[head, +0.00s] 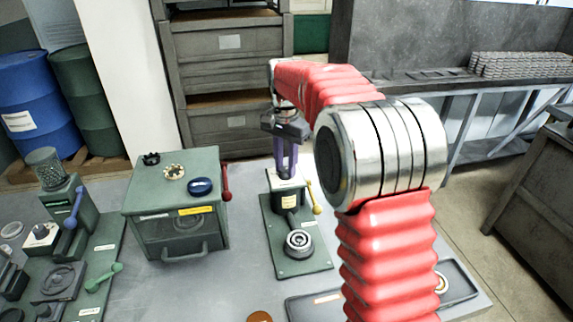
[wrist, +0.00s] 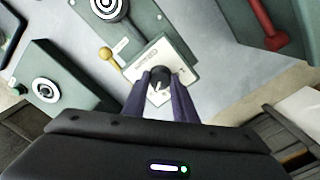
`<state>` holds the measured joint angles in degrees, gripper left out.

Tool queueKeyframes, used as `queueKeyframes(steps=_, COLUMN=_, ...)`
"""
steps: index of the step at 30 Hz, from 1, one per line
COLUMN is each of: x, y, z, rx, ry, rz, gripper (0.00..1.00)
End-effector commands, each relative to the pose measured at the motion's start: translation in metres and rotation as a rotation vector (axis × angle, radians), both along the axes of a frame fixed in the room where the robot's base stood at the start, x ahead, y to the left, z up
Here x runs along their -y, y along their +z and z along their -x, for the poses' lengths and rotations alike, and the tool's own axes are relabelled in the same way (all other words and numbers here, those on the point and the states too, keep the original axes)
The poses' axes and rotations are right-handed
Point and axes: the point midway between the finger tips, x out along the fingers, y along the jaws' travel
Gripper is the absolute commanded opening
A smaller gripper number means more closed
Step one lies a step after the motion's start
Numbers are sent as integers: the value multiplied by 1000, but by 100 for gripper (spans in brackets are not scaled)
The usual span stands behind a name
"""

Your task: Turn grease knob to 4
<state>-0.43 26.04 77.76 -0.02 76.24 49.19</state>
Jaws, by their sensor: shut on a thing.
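The grease knob (wrist: 159,80) is a small black knob with a pale pointer mark, on a white labelled plate (wrist: 178,60). My gripper (wrist: 160,82) has two purple fingers, one on each side of the knob and shut on it. The scale numbers are too small to read in the wrist view. In the head view my gripper (head: 287,172) points down onto the top of the green grease unit (head: 285,238), and its fingers mostly hide the knob there.
A yellow-tipped lever (head: 316,210) sits just right of the grease unit. A green box (head: 165,228) with a red lever (head: 226,182) and rings on top stands to the left. A dark tray (head: 462,290) lies at the front right. Bare grey tabletop lies between the box and the unit.

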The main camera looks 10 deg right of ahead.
Motion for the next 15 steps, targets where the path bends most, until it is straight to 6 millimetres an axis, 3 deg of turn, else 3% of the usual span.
queueKeyframes(steps=13, x=0, y=1, z=-1, rx=3, ry=-15, rz=0, gripper=3)
queueKeyframes(steps=14, x=0, y=1, z=-1, rx=3, ry=-15, rz=0, gripper=26)
queueKeyframes(steps=15, x=-1, y=1, z=-1, rx=3, ry=-15, rz=0, gripper=29)
